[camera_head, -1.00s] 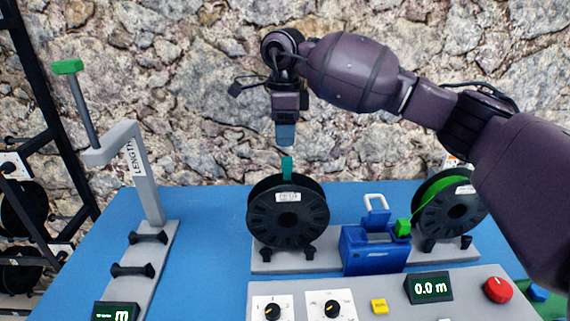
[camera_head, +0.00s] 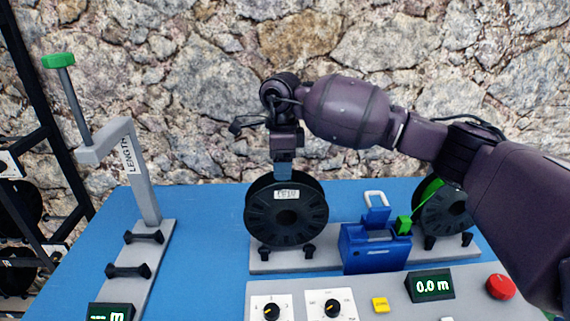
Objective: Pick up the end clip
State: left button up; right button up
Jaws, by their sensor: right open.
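My right gripper (camera_head: 283,172) points straight down at the top rim of the black spool (camera_head: 262,220) on the left stand. It is open, its fingers seen edge-on as one. The teal clip that stood up from this rim in the earlier view is now hidden behind or between the fingers, and I cannot tell whether they touch it. A small bright green block (camera_head: 404,225) sits at the right side of the blue device (camera_head: 362,255), with a green strand running to the right spool. My left gripper is not in view.
The right spool (camera_head: 447,215) with green filament is partly behind my right arm. A control panel (camera_head: 395,300) with knobs, a yellow button and a red button (camera_head: 500,286) lies in front. A grey length post (camera_head: 140,175) stands left. Blue table between post and spool is clear.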

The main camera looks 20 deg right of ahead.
jog(key=shift+c, duration=0.4)
jog(key=c, duration=0.9)
jog(key=shift+r, duration=0.1)
notch_tip(320, 180, up, 20)
jog(key=p, duration=0.1)
jog(key=shift+p, duration=0.35)
